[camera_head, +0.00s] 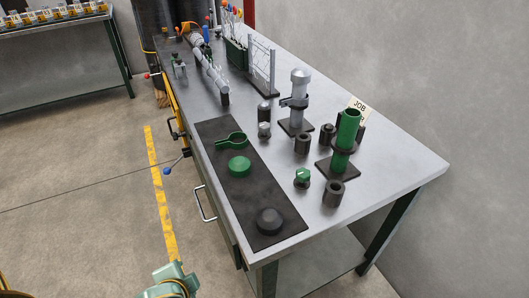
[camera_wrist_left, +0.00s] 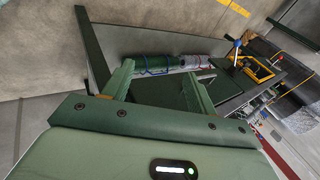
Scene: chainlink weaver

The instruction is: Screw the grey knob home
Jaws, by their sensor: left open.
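A small grey knob (camera_head: 264,127) appears to sit on a short dark base on the bench, right of the black mat. Its fine shape is too small to tell. A green knob (camera_head: 302,175) stands on a similar dark base nearer the front. A dark round cap-like piece (camera_head: 269,219) lies at the near end of the mat. My left gripper (camera_wrist_left: 160,72) is open and empty in the left wrist view, below bench height, away from the knobs. A pale green part of my arm shows at the bottom of the head view. My right gripper is not in view.
The mat (camera_head: 218,133) also holds a green ring with a handle (camera_head: 231,141) and a green disc (camera_head: 239,166). A green tube (camera_head: 347,130) and a grey post (camera_head: 299,95) stand upright among dark cylinders. A drawer handle (camera_head: 205,203) sticks out at the bench front.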

